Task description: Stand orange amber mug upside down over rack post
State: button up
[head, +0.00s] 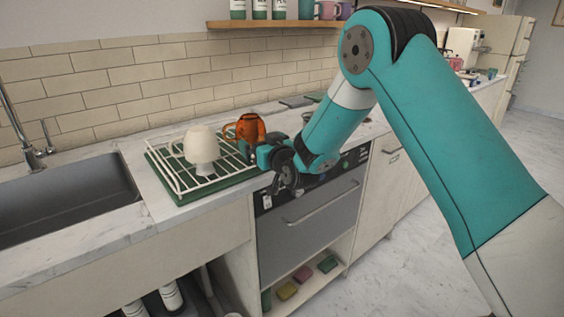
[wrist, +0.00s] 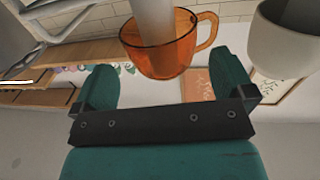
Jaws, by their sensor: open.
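The orange amber mug (head: 250,129) is upside down over a post at the right of the green-and-white rack (head: 220,186). In the wrist view the see-through orange mug (wrist: 170,58) has a pale post (wrist: 153,18) running into its mouth, and its handle points right. My gripper (head: 262,154) is open beside the mug, on its right in the head view. In the wrist view both teal fingers of my gripper (wrist: 164,66) stand wide apart, clear of the mug's wall. The rack's base under the mug is partly hidden.
A white mug (head: 201,143) is upside down over another post, left of the orange one; it also shows in the wrist view (wrist: 285,45). A sink (head: 65,205) lies left of the rack. A wall shelf (head: 270,24) with cups hangs above.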

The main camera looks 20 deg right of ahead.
jog(key=s+d+b, duration=0.2)
jog(key=s+b, duration=0.5)
jog(key=s, duration=0.6)
jog(key=s+a+r+n+g+y+p, duration=0.25)
jog(key=s+a+g+p, duration=0.2)
jog(key=s, duration=0.25)
jog(key=s+a+r+n+g+y+p, duration=0.1)
jog(key=s+a+r+g+y+p, duration=0.2)
jog(key=s+a+g, duration=0.35)
jog(key=s+d+r+g+h+p, duration=0.1)
jog(key=s+g, duration=0.1)
jog(key=s, duration=0.3)
jog(key=s+d+r+n+g+h+p, duration=0.1)
jog(key=s+r+g+h, duration=0.1)
jog(key=s, duration=0.4)
jog(key=s+d+r+g+h+p, duration=0.1)
jog(key=s+g+p, duration=0.1)
jog(key=s, duration=0.4)
jog(key=shift+s+d+r+g+h, duration=0.15)
jog(key=shift+d+r+g+h, duration=0.1)
jog(key=shift+g+h, duration=0.1)
